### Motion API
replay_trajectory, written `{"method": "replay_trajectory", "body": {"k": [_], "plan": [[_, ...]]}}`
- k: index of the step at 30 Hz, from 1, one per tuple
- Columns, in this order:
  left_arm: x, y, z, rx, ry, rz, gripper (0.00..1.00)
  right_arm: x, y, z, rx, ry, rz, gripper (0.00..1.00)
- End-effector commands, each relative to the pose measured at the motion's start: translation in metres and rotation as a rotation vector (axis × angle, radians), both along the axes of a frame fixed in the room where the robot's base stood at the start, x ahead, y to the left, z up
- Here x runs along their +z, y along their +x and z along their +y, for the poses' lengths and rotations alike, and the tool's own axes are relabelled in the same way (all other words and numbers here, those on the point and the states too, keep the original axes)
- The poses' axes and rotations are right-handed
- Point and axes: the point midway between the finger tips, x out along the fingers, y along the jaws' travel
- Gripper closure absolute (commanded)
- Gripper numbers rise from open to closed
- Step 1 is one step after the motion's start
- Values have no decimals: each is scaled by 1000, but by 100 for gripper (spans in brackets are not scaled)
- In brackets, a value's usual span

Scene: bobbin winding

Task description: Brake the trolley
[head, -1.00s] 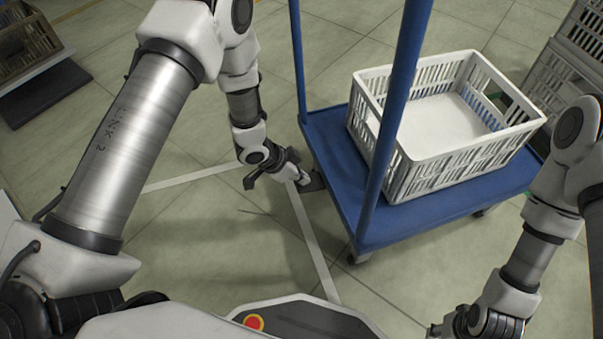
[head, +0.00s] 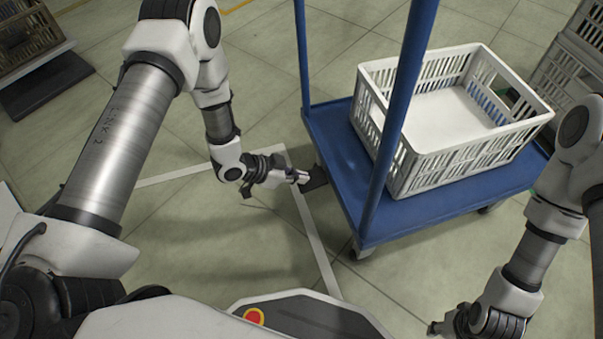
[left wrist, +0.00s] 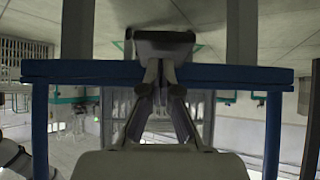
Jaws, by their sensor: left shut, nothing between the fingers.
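The blue trolley (head: 345,170) stands on the tiled floor, with two upright blue posts and a white slatted crate (head: 455,115) on its deck. A small dark pedal (head: 314,178) sticks out low at its left edge, and a dark block shows there in the left wrist view (left wrist: 163,42). My left gripper (head: 302,178) is shut and empty, with its tips at the pedal; I cannot tell whether they touch. Its fingers meet below the block in the left wrist view (left wrist: 158,66). My right gripper (head: 436,328) is low at the bottom edge, partly cut off.
White tape lines (head: 312,235) mark a corner on the floor beside the trolley. Grey stacked crates (head: 570,70) stand at the upper right. A brown crate (head: 25,35) sits at the upper left.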

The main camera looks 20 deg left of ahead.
Motion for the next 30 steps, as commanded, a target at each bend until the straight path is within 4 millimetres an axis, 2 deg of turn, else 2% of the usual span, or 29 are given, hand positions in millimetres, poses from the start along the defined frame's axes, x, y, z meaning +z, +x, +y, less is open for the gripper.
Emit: {"method": "replay_trajectory", "body": {"k": [3, 13, 27, 30], "plan": [[-8, -2, 2, 2, -59, -42, 100, -2, 0, 0, 0, 0, 0, 60], [-15, -2, 3, -1, -58, -44, 100, 1, 0, 0, 0, 0, 0, 60], [-18, -2, 3, 1, -56, -41, 100, 0, 0, 0, 0, 0, 0, 60], [-14, -2, 3, 1, -55, -40, 100, 4, 0, 0, 0, 0, 0, 60]]}}
